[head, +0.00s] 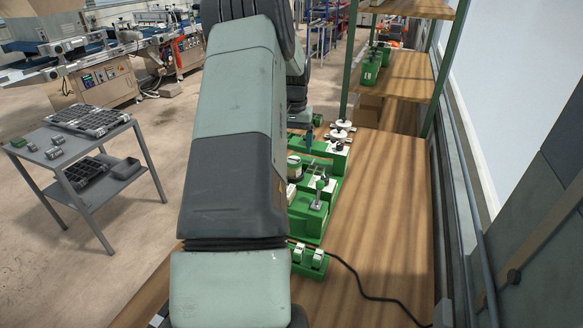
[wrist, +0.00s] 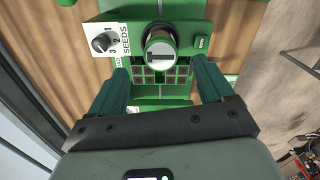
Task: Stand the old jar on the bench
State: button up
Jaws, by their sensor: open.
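In the wrist view a round jar (wrist: 160,50) with a pale top and a dark bar mark sits upright on the green seeder (wrist: 160,12). My gripper (wrist: 161,66) is open, its two green fingers apart on either side of the jar's near side, with nothing held. I cannot tell how close the fingertips are in height to the jar. In the head view the seeder (head: 318,228) stands on the wooden bench (head: 375,235), and a pale round part (head: 294,168), likely the same jar, shows partly behind my arm. My gripper is hidden there.
In the wrist view a numbered dial (wrist: 101,43) beside the word SEEDS is left of the jar. In the head view a green holder with two white-topped pieces (head: 308,258) and a black cable (head: 365,292) lie at the front. The bench's right side is largely clear.

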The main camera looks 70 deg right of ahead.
aim_at(294, 160)
jog(key=shift+d+f, duration=0.15)
jog(key=shift+f, duration=3.65)
jog(key=shift+c, duration=0.3)
